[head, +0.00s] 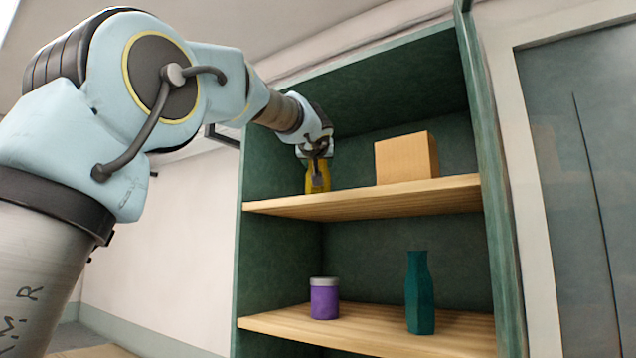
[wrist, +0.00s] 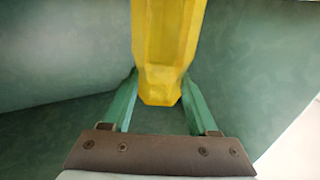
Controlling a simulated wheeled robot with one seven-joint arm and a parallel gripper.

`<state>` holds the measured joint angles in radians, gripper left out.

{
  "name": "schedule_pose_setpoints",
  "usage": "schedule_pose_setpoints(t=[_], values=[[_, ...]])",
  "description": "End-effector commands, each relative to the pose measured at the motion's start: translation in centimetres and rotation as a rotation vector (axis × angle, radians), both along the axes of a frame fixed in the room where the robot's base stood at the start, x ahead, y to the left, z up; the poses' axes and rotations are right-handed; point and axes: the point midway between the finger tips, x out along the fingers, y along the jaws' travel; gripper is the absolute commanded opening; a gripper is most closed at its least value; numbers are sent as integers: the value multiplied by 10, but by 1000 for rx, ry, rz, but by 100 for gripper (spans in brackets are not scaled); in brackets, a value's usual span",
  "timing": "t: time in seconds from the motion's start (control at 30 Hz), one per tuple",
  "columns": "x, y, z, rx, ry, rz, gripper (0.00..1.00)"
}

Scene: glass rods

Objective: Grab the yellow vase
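The yellow vase (wrist: 167,50) fills the upper middle of the wrist view, its narrower end low in the picture between the two green fingers. In the head view the yellow vase (head: 324,182) stands on the upper shelf near the left wall, partly hidden by my gripper (head: 317,170). In the wrist view my gripper (wrist: 160,76) has one finger on each side of the vase. Gaps show beside its narrow end. The fingertips reach the vase's outline, but I cannot tell whether they touch it.
A tan box (head: 406,158) stands to the right on the upper shelf (head: 365,200). A purple jar (head: 324,302) and a teal vase (head: 419,295) stand on the lower shelf (head: 370,328). Green cabinet walls enclose the shelves.

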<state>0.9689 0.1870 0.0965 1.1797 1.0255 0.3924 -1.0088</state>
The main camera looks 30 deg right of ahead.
Motion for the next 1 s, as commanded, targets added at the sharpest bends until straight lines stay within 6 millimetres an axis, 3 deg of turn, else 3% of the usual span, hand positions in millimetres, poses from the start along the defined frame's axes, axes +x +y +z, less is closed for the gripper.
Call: schedule_pose_setpoints(t=[0.07, 0.5, 1.0], values=[[0, 0, 0, 0, 0, 0, 50], [0, 0, 0, 0, 0, 0, 0], [-1, 0, 1, -1, -2, -1, 0]])
